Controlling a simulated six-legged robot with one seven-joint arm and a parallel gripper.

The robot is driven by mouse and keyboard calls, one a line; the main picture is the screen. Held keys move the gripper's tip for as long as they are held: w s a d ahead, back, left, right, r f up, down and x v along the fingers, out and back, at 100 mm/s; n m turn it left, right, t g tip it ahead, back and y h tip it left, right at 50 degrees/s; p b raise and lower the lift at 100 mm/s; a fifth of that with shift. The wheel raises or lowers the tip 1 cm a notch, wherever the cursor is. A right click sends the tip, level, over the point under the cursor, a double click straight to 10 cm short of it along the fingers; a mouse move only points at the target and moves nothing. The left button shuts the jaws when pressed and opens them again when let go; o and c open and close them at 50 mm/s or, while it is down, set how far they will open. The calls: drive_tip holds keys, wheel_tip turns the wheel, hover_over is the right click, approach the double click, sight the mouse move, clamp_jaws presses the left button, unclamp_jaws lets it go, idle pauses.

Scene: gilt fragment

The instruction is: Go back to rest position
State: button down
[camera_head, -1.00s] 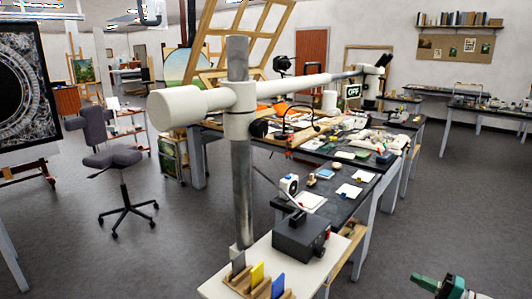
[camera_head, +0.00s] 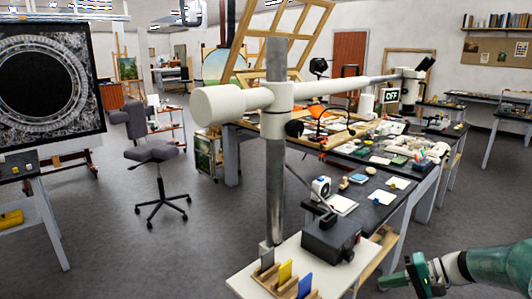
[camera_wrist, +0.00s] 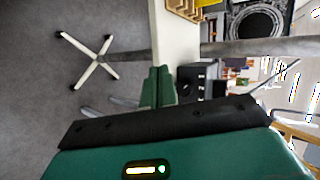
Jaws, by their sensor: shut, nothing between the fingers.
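My gripper (camera_head: 390,282) is at the lower right of the head view, green, at the end of my arm. It is in the air, to the right of the white stand base with the dark box. In the wrist view its two green fingers (camera_wrist: 157,72) are side by side and shut, with nothing between them. The fingertips overlap the white base's edge in that view; I cannot tell the gap in depth.
A large white boom stand (camera_head: 275,190) rises from a white base (camera_head: 245,283) holding a dark box (camera_head: 331,238) and coloured cards. A cluttered workbench (camera_head: 365,215) stands behind. A grey chair (camera_head: 155,155) is at left. Grey floor (camera_head: 110,235) between is clear.

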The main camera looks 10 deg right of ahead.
drive_tip(key=s+a+r+n+g+h, duration=0.2)
drive_tip(key=s+a+r+h, duration=0.15)
drive_tip(key=a, duration=0.45)
drive_tip(key=s+a+r+n+g+h, duration=0.1)
drive_tip(key=s+a+r+g+h, duration=0.2)
drive_tip(key=a, duration=0.4)
drive_tip(key=s+a+r+n+t+h, duration=0.1)
drive_tip(key=s+a+r+t+h, duration=0.1)
drive_tip(key=s+a, duration=0.2)
drive_tip(key=s+a+r+n+t+h, duration=0.2)
drive_tip(key=s+a+r+t, duration=0.1)
drive_tip(key=s, duration=0.7)
drive_tip(key=shift+s+a+r, duration=0.15)
drive_tip(key=shift+a+r, duration=0.2)
drive_tip(key=shift+a, duration=0.15)
